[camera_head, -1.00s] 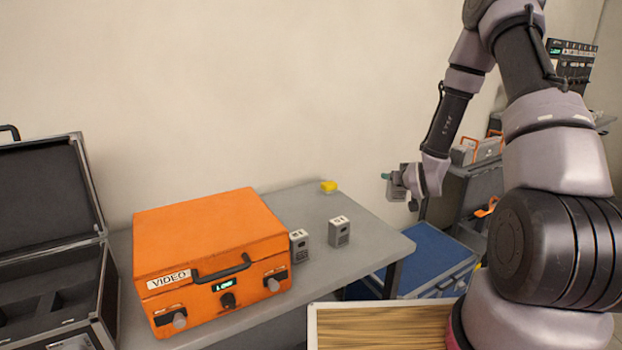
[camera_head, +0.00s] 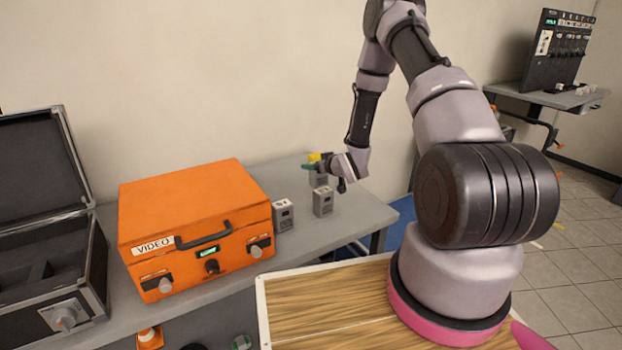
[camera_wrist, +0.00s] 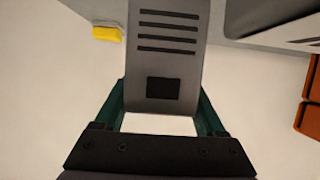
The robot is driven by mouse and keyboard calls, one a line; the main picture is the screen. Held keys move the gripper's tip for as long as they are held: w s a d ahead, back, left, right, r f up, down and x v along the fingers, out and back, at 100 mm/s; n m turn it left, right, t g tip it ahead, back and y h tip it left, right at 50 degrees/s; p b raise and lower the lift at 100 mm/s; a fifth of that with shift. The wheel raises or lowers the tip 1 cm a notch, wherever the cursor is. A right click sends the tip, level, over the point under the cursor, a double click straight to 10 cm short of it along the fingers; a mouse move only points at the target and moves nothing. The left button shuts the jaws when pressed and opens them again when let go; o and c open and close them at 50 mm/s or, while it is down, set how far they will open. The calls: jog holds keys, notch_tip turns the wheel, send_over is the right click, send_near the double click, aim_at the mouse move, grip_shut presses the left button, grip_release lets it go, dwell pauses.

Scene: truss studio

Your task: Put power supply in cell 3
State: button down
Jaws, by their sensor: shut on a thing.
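My gripper (camera_head: 318,167) is over the back right part of the grey table in the head view. In the wrist view its two green fingers (camera_wrist: 160,108) are shut on a grey box-shaped power supply (camera_wrist: 165,65) with dark slots and a dark square. The held power supply also shows in the head view (camera_head: 318,179), partly hidden by the gripper and very near a standing grey unit. Two similar grey units stand on the table, one beside the orange case (camera_head: 283,215) and one to its right (camera_head: 323,202). I cannot tell which place is cell 3.
The orange VIDEO case (camera_head: 195,215) stands on the grey table (camera_head: 350,220). An open black case (camera_head: 92,270) with compartments is at the left. A yellow block (camera_wrist: 107,34) lies near the held unit. A dark panel rack (camera_head: 556,48) stands on a table far right.

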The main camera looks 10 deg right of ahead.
aim_at(315, 175)
jog(key=shift+f, duration=2.15)
jog(key=shift+d, duration=0.1)
jog(key=shift+c, duration=1.6)
grip_release()
jog(key=shift+f, duration=0.2)
jog(key=o, duration=0.3)
jog(key=shift+r, duration=0.15)
